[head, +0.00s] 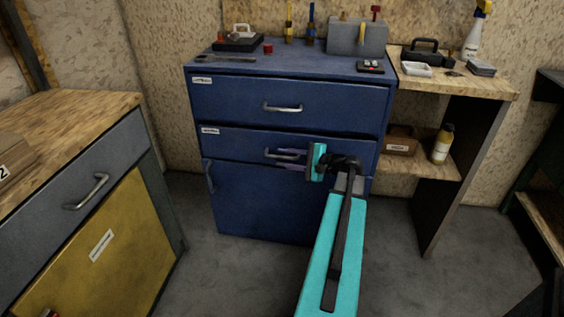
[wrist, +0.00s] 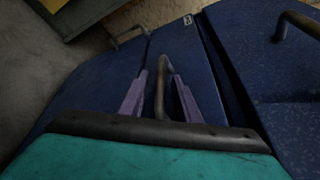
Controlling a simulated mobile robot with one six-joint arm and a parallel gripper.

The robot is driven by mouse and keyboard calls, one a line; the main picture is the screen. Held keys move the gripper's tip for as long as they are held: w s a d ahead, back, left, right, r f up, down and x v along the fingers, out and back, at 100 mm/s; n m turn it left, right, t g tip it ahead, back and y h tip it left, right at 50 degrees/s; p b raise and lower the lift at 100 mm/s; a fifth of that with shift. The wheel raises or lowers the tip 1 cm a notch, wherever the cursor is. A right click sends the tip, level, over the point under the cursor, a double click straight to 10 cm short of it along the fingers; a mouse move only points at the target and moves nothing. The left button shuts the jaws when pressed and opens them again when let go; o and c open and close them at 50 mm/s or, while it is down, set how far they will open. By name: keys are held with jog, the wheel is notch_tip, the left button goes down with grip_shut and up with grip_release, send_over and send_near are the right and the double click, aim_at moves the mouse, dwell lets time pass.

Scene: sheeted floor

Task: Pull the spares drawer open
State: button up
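A blue cabinet (head: 290,215) has an upper drawer (head: 330,100), a lower drawer (head: 235,145) and a door below. Each drawer has a metal bar handle and a small white label too small to read, so I cannot tell which one is spares. My gripper (head: 288,159) is at the lower drawer's handle (head: 272,153). In the wrist view, the purple fingers (wrist: 160,88) stand on either side of that handle (wrist: 161,78), with gaps between. The upper drawer looks closed; I cannot tell whether the lower one is slightly out.
Tools, cases and a grey block (head: 357,38) stand on the cabinet top. A wooden shelf unit (head: 480,85) with bottles and boxes adjoins on the right. A workbench (head: 75,115) with a yellow door stands at left. Grey floor (head: 225,275) in front of the cabinet is clear.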

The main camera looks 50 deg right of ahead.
jog(key=shift+c, duration=0.5)
grip_shut()
